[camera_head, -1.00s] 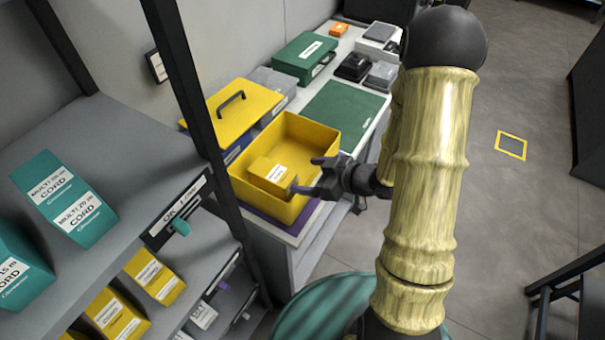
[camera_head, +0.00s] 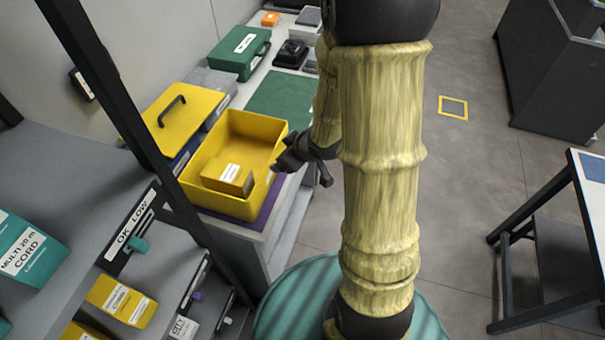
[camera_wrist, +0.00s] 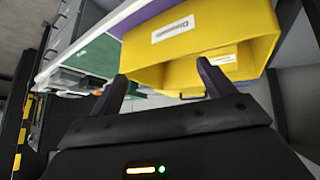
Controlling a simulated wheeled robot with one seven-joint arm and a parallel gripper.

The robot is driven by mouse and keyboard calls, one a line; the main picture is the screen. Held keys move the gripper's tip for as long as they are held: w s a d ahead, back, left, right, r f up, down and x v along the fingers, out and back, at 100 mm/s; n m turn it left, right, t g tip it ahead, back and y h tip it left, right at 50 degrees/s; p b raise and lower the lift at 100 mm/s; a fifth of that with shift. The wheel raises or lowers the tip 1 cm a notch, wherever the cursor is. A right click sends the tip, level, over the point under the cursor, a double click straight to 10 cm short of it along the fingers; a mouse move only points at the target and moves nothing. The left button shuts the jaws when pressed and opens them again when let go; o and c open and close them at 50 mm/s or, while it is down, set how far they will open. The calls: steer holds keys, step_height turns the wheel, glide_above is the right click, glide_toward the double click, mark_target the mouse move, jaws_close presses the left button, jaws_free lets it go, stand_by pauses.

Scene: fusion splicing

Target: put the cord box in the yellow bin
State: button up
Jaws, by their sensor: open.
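The yellow bin (camera_head: 272,128) stands on the bench on a purple mat, and its outer wall also shows in the wrist view (camera_wrist: 255,22). A yellow box with a white label (camera_head: 228,178), which looks like the cord box, lies inside the bin near its front left wall. My gripper (camera_head: 280,170) is at the right side of the bin, just outside its wall. In the wrist view my gripper (camera_wrist: 165,85) has its two fingers spread apart with nothing between them. The fingertips are partly hidden in the head view.
A shelf with teal cord boxes (camera_head: 28,250) and yellow boxes (camera_head: 122,300) stands at the left. A yellow lidded case (camera_head: 185,118) and a green case (camera_head: 238,52) stand on the bench. A table (camera_head: 590,195) is at the right.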

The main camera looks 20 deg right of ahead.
steer(key=s+r+m+g+h, duration=0.2)
steer(key=s+r+m+g, duration=0.2)
steer(key=s, duration=0.7)
steer(key=shift+s+r+m+g, duration=0.35)
steer(key=shift+r+m, duration=0.45)
steer(key=shift+m, duration=0.4)
